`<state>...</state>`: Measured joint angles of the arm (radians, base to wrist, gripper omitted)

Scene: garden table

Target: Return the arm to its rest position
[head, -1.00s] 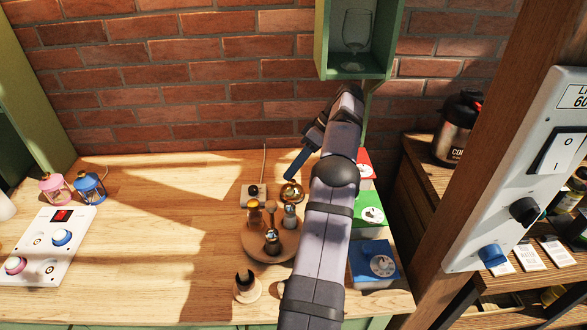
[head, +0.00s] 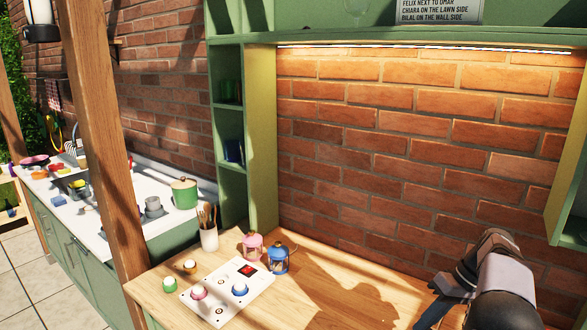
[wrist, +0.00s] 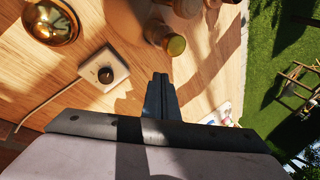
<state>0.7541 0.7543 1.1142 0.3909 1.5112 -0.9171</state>
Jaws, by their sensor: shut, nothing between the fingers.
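My gripper (wrist: 160,82) shows in the wrist view with its two dark fingers together and nothing between them. It hangs over the wooden table (wrist: 205,75), apart from the objects there. In the head view my arm stands at the lower right corner, and the fingertips cannot be made out clearly.
In the wrist view a white box with a black knob (wrist: 104,70) and a round brass object (wrist: 50,22) lie left of the fingers; a small jar (wrist: 174,45) is just beyond.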

